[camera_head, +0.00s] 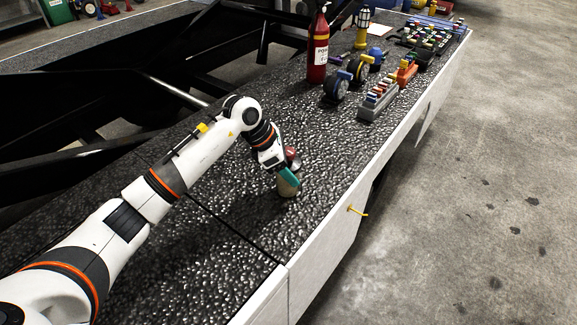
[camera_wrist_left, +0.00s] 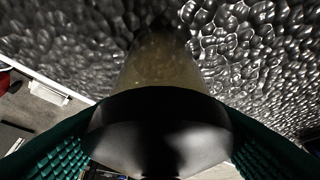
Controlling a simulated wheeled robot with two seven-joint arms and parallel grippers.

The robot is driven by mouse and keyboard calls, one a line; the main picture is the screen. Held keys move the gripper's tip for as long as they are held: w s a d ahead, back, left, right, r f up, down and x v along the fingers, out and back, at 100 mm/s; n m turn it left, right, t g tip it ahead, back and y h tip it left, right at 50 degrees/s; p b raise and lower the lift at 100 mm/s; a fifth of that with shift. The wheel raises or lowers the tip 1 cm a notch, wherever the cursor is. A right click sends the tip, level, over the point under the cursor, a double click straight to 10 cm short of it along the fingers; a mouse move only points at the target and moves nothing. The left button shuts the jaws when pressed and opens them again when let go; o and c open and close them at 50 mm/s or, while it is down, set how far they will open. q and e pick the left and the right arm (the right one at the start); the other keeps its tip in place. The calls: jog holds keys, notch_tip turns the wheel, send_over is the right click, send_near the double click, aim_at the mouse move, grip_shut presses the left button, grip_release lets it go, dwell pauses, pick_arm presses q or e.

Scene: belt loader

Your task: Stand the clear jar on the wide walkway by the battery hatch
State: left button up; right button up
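The clear jar (camera_head: 287,188) has a tan, see-through body and is upright on or just above the dark walkway (camera_head: 215,255); I cannot tell which. In the left wrist view its dark, shiny lid (camera_wrist_left: 158,135) is close to the camera, with the hazy body (camera_wrist_left: 158,62) beyond. My left gripper (camera_head: 289,178) has teal pads on both sides of the jar, against it at the lid end. The pads hide part of the jar. A white side panel with a yellow handle (camera_head: 357,211) is just right of the jar, perhaps the battery hatch. My right gripper is out of view.
A red extinguisher (camera_head: 318,52), a yellow lantern-like item (camera_head: 362,28), blue-and-yellow rolls (camera_head: 337,86) and a grey rack (camera_head: 378,103) stand farther along the walkway. Its right edge drops to the concrete floor. Bare walkway lies around the jar.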

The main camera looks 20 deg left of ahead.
pick_arm(q)
jog(key=o, duration=0.3)
jog(key=shift+r, duration=0.15)
jog(key=v, duration=1.2)
jog(key=shift+b, duration=0.4)
